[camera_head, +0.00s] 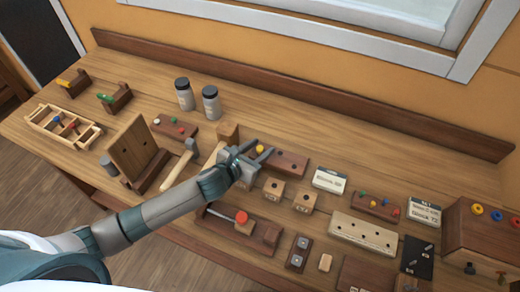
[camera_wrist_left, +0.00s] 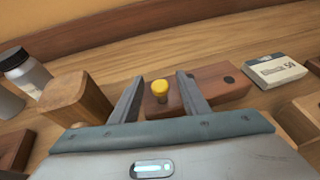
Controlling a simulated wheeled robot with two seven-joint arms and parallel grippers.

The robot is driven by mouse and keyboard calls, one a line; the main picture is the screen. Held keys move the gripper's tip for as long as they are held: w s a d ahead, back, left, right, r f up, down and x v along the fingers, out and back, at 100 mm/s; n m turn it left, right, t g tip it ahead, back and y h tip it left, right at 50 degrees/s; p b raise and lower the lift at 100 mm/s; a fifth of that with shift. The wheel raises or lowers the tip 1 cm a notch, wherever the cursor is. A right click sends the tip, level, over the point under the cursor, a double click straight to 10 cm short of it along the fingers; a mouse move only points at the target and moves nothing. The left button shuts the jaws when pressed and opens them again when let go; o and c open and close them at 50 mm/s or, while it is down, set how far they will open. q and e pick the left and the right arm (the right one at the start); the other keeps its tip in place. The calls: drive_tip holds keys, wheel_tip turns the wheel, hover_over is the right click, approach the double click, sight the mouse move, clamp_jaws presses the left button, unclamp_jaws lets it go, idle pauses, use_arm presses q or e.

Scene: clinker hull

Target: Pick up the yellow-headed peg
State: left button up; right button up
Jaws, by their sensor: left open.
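The yellow-headed peg (camera_head: 260,149) stands upright in a brown wooden block (camera_head: 291,162) on the bench. My left gripper (camera_head: 262,150) is open, with one finger on each side of the peg. In the left wrist view the fingertips (camera_wrist_left: 157,80) are apart from the peg, and nothing is held. The block (camera_wrist_left: 212,84) has a dark empty hole to the right of the peg. My right gripper is not in view.
A wooden post (camera_wrist_left: 75,100) stands close left of the gripper. Two lidded jars (camera_head: 211,103) are behind it. The bench behind the block is clear.

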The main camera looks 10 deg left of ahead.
sight(260, 149)
use_arm(q)
drive_tip(key=shift+w, duration=0.1)
idle(0.4)
clamp_jaws()
drive_tip(key=shift+r, duration=0.5)
drive_tip(key=r, duration=0.1)
drive_tip(key=r+b, duration=0.1)
drive_tip(key=r, duration=0.1)
drive_tip(key=shift+s+d+b, duration=0.1)
drive_tip(key=shift+s+b, duration=0.15)
drive_tip(key=shift+b, duration=0.1)
drive_tip(key=s+d+r+b, duration=0.2)
drive_tip(key=s+r, duration=0.5)
drive_tip(key=s, duration=0.4)
drive_tip(key=shift+d+b, duration=0.3)
drive_tip(key=shift+d, duration=0.15)
